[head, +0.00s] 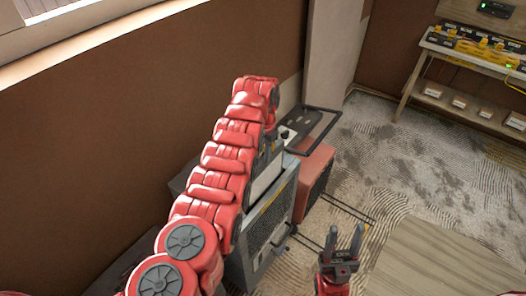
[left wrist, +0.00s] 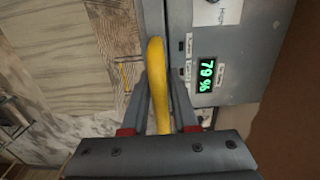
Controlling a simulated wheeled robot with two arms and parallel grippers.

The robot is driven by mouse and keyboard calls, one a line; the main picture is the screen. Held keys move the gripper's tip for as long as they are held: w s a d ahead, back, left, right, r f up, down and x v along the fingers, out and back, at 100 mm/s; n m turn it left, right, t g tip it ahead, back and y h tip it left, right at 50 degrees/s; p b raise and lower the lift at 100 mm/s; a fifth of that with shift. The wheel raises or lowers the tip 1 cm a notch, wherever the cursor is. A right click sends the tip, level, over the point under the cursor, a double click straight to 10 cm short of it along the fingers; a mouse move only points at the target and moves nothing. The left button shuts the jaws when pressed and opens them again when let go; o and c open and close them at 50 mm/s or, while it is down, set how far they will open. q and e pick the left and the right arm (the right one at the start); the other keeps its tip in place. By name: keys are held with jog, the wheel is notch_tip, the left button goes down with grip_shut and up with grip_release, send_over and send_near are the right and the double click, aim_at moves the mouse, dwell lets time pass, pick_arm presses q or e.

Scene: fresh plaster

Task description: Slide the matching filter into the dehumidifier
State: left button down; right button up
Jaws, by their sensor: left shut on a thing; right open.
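The dehumidifier appears to be the grey box with a front grille (head: 268,232) in the middle of the head view, partly hidden by my left arm. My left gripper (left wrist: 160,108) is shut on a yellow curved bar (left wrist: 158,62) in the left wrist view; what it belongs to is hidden. In the head view the arm mostly covers this gripper. Beside the bar, apparently behind it, is a grey panel (left wrist: 228,58) with a lit green display (left wrist: 206,75) and a paper label reading "High". My right gripper (head: 343,240) is open and empty above the floor. I cannot identify a filter.
A red unit (head: 314,172) with a dark tube frame (head: 318,118) stands behind the grey box. A brown wall (head: 120,110) is close on the left. A wooden bench (head: 470,65) with yellow-black devices stands at the far right. A wooden board (head: 440,258) lies at the lower right; floor beyond is open.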

aim_at(263, 183)
pick_arm(q)
jog(key=shift+f+b, duration=1)
jog(key=shift+f, duration=0.85)
jog(key=shift+f+b, duration=4.65)
jog(key=shift+f, duration=0.75)
jog(key=shift+r, duration=0.1)
jog(key=shift+s+p, duration=0.1)
jog(key=shift+p, duration=0.75)
jog(key=shift+f, duration=0.2)
